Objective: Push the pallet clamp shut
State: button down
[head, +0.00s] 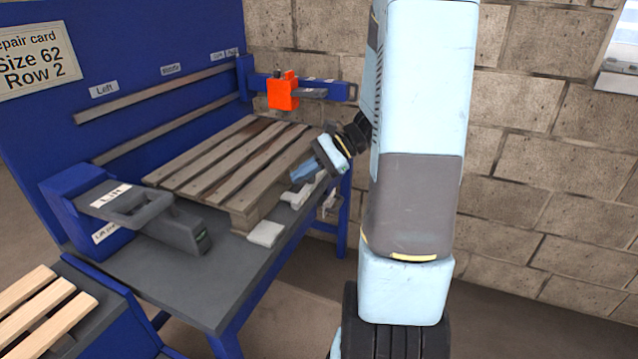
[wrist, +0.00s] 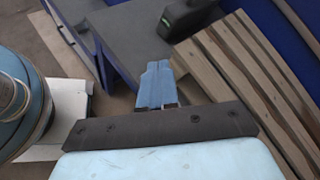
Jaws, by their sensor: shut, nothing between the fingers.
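A wooden slatted pallet (head: 228,160) lies on the grey bench top; its slats (wrist: 262,75) fill the right of the wrist view. An orange block (head: 283,90) with a grey lever-like part sits on the blue rail at the bench's far end; it looks like the clamp, but I cannot tell how far it is closed. My gripper (head: 298,174) is at the pallet's right edge, well apart from the orange block. In the wrist view its light blue fingers (wrist: 156,80) are shut together with nothing between them. Whether they touch the pallet is unclear.
A grey handled unit (head: 150,215) labelled "Lift" stands at the bench's near left; its dark end (wrist: 188,14) shows in the wrist view. White pads (head: 265,233) lie by the pallet. A blue back panel (head: 150,35) bounds the left, a block wall (head: 540,150) the right.

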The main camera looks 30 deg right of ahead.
jog(key=w+d+f+m+t+h, duration=0.2)
jog(key=d+f+m+t, duration=0.4)
jog(key=d, duration=0.5)
jog(key=w+d+f+m+t+h, duration=0.1)
jog(key=w+d+f+m+t, duration=0.1)
jog(key=d+f+m+t, duration=0.5)
jog(key=d+f+m, duration=0.3)
jog(key=d+f, duration=0.1)
jog(key=shift+w+f+h, duration=0.25)
jog(key=shift+w+h, duration=0.1)
jog(key=shift+h, duration=0.05)
jog(key=shift+w, duration=0.1)
jog(key=x, duration=1.4)
